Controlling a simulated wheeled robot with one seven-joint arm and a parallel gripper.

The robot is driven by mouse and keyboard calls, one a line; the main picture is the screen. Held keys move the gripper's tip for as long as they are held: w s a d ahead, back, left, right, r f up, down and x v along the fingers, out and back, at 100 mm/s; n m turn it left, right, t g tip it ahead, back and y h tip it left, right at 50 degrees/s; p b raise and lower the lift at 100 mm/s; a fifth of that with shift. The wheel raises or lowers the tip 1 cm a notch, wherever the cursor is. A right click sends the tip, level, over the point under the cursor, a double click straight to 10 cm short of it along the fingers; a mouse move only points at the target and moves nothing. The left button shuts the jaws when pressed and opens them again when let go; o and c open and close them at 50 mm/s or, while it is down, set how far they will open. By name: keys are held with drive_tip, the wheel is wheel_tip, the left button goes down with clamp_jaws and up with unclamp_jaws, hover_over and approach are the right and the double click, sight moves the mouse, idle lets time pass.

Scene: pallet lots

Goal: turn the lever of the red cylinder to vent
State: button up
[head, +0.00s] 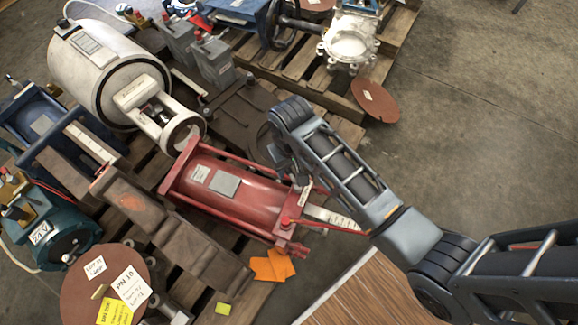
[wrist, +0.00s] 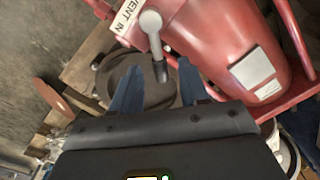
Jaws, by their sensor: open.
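The red cylinder (head: 235,192) lies on a wooden pallet in the middle of the head view, with a pale label and a grey plate on its side. It also fills the upper right of the wrist view (wrist: 205,35). Its grey lever (wrist: 151,25) has a round hub at the top and a bar reaching down toward my gripper. A white label (wrist: 127,15) beside the hub reads "VENT IN". My gripper (wrist: 158,70) is open, its two blue fingers on either side of the lever's lower end; contact cannot be told. In the head view my arm mostly hides gripper and lever.
A white cylindrical tank (head: 105,75) and a brown metal beam (head: 165,225) flank the cylinder. A dark round part (wrist: 125,80) lies below the fingers. Orange cards (head: 272,266) lie at the cylinder's near end. Concrete floor (head: 475,120) at right is clear.

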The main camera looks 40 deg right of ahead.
drive_tip(key=shift+f, duration=0.35)
drive_tip(key=shift+c, duration=0.2)
clamp_jaws()
